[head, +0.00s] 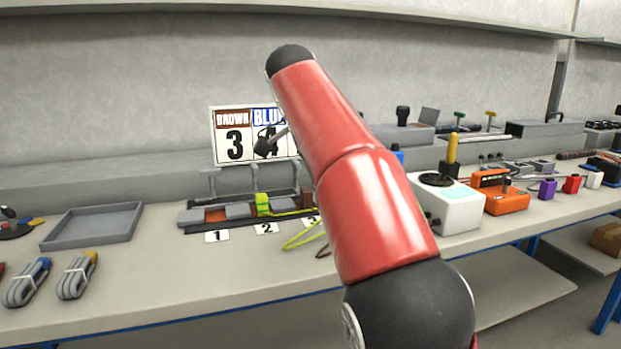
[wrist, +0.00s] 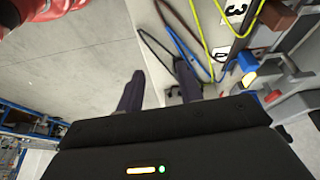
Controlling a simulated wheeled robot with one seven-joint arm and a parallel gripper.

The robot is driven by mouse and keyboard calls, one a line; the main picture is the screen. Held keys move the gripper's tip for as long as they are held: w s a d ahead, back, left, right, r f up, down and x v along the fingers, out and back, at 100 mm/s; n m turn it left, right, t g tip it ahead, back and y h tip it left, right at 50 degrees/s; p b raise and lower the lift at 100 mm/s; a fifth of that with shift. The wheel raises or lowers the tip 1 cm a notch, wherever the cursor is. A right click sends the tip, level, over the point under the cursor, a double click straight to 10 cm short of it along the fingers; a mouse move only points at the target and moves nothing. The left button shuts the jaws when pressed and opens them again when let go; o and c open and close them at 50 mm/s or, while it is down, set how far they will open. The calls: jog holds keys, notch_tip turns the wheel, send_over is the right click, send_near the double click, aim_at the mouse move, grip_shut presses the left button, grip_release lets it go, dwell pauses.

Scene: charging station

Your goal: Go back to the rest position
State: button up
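My gripper (wrist: 160,88) shows in the wrist view with its two dark fingers apart and nothing between them. Pale floor and the bench edge show beyond the fingers. In the head view my red arm is raised and bent across the middle, and the gripper cannot be made out clearly there. A small dark part (head: 265,146) shows in front of the sign (head: 234,160); I cannot tell what it is. The arm hides part of the sign and of the rack with numbered slots (head: 215,213).
A yellow-green plug (head: 262,205) sits in the rack by label 2, and a blue plug (wrist: 247,63) shows in the wrist view. Loose cables lie on the bench (head: 180,275). An empty grey tray (head: 92,226) is left; a white box (head: 455,207) and orange meter (head: 502,197) are right.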

jog(key=s+d+f+n+t+y, duration=0.1)
jog(key=s+d+f+n+y, duration=0.15)
jog(key=s+d, duration=0.25)
jog(key=s+d+f+n+y, duration=0.1)
jog(key=s+d+f+n, duration=0.2)
jog(key=s+d+n, duration=0.15)
jog(key=s+d+f+n+t, duration=0.2)
jog(key=s+f+n, duration=0.4)
jog(key=s+f, duration=0.9)
jog(key=shift+s+f+n+t, duration=0.2)
jog(key=shift+f+n+t, duration=0.1)
jog(key=shift+f+t, duration=0.3)
jog(key=shift+y, duration=0.25)
dwell(2.1)
